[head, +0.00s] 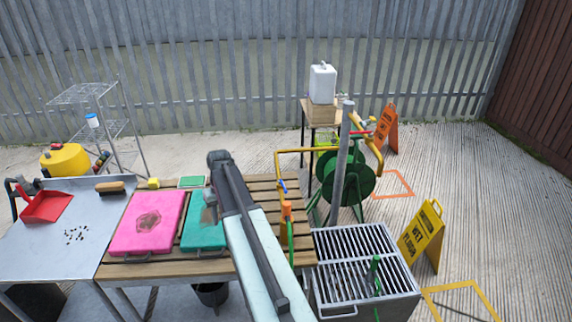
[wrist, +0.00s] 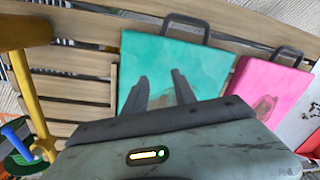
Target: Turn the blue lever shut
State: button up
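The blue lever (head: 283,187) is a small blue piece on the yellow pipe (head: 279,165), above an orange fitting (head: 287,209) with a green hose. In the wrist view the blue lever (wrist: 17,137) shows at the lower left, beside the upright yellow pipe (wrist: 27,85). I cannot tell its exact turn position. My gripper (wrist: 160,76) is open and empty, its two fingers apart over the teal board (wrist: 205,70). It is clear of the lever, to the lever's left in the head view, where my arm partly hides it.
The teal board and a pink board (head: 147,222) lie on the slatted wooden table (head: 262,190). A metal grate (head: 362,262) is right of the table. A green hose reel (head: 345,178) and a grey post (head: 343,150) stand behind. A yellow sign (head: 422,235) stands at right.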

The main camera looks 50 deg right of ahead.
jog(key=d+r+m+p, duration=0.15)
jog(key=d+r, duration=0.25)
jog(key=d, duration=0.6)
jog(key=d+r+p, duration=0.3)
jog(key=d, duration=0.7)
jog(key=m+p, duration=0.1)
jog(key=p, duration=0.1)
send_near(284, 186)
jog(key=shift+t+y, duration=0.3)
jog(key=shift+t, duration=0.1)
jog(key=f+b, duration=0.7)
jog(key=b, duration=0.1)
jog(key=shift+a+f, duration=0.25)
jog(key=shift+f, duration=0.1)
grip_shut()
